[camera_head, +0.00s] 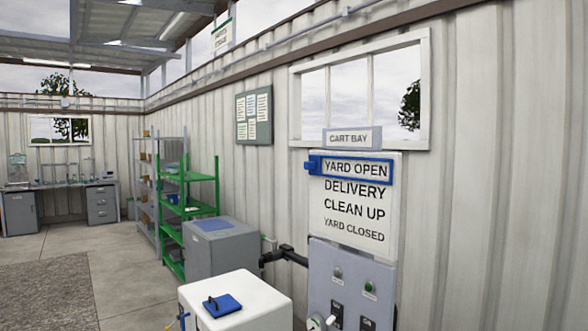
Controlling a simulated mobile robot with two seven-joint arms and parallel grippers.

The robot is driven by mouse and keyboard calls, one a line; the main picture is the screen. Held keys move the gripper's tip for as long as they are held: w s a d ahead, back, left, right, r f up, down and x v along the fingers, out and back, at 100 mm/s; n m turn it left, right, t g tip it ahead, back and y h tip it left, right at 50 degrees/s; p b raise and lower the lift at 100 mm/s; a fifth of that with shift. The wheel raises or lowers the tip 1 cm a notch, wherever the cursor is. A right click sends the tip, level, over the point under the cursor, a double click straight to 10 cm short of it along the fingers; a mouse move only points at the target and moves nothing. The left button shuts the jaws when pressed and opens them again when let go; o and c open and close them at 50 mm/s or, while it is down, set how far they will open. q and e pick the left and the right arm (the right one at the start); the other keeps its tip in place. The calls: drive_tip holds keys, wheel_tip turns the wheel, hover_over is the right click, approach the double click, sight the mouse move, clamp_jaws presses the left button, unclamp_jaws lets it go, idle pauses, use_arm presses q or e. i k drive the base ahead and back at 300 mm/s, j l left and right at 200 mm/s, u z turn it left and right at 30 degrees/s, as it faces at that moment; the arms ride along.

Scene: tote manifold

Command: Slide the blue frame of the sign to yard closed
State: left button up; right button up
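The white sign (318,215) hangs on the corrugated wall at the right of the head view. It lists YARD OPEN, DELIVERY, CLEAN UP and YARD CLOSED from top to bottom. The blue frame (391,170) is around the top line, YARD OPEN. A blue tab (312,166) sticks out at its left end. The YARD CLOSED line (354,231) is at the bottom of the sign, with no frame around it. Neither of my grippers shows in this view.
A grey CART BAY plate (352,138) sits above the sign. A grey control panel (350,259) with knobs and switches is just below it. A white box (250,300) with a blue lid handle stands in front at lower left. Open concrete floor (125,262) lies at left.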

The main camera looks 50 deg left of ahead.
sight(314, 164)
drive_tip(key=u, duration=1.45)
